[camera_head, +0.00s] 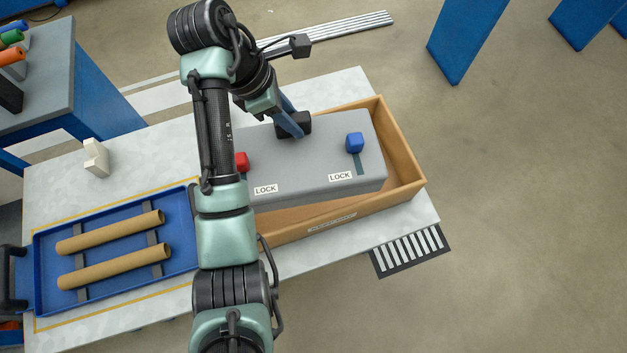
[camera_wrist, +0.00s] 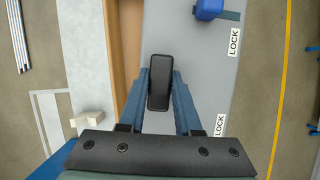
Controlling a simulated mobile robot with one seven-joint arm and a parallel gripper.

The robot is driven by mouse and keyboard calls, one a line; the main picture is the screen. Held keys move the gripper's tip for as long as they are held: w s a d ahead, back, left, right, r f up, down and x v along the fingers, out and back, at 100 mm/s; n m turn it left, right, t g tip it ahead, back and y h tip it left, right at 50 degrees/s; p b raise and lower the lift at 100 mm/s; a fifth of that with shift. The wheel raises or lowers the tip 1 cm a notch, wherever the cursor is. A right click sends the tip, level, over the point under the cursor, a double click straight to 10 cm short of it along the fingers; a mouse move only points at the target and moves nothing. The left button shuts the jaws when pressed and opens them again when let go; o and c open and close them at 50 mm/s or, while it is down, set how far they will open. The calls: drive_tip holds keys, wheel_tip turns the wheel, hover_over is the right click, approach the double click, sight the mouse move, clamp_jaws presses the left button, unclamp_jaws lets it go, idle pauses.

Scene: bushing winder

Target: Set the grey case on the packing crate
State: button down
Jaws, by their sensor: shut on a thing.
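The grey case (camera_head: 310,170) has a black handle on its top, a red latch block (camera_head: 242,162), a blue latch block (camera_head: 355,142) and LOCK labels. My gripper (camera_head: 291,124) is shut on the black handle; in the wrist view the handle (camera_wrist: 159,83) lies between the blue fingers. The case is over the open wooden packing crate (camera_head: 404,150), turned slightly against its walls. Bare crate shows along the case's front and right sides. Whether the case touches the crate cannot be told. My arm hides the case's left end.
The crate stands on a pale table (camera_head: 90,185). A blue tray (camera_head: 110,215) with two cardboard tubes lies to the left, near a small cream block (camera_head: 96,158). A blue workbench (camera_head: 50,70) is at upper left. Floor to the right is largely open.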

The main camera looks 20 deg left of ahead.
drive_tip(key=shift+s+a+f+n+t, duration=0.3)
drive_tip(key=shift+a+f+n, duration=0.1)
drive_tip(key=shift+a+n, duration=0.35)
drive_tip(key=shift+f+b, duration=0.35)
drive_tip(key=shift+b, duration=0.1)
wheel_tip(320, 180, down, 17)
drive_tip(key=b, duration=0.8)
drive_tip(key=shift+f, duration=0.15)
drive_tip(key=c, duration=0.6)
unclamp_jaws()
drive_tip(key=shift+f, duration=0.1)
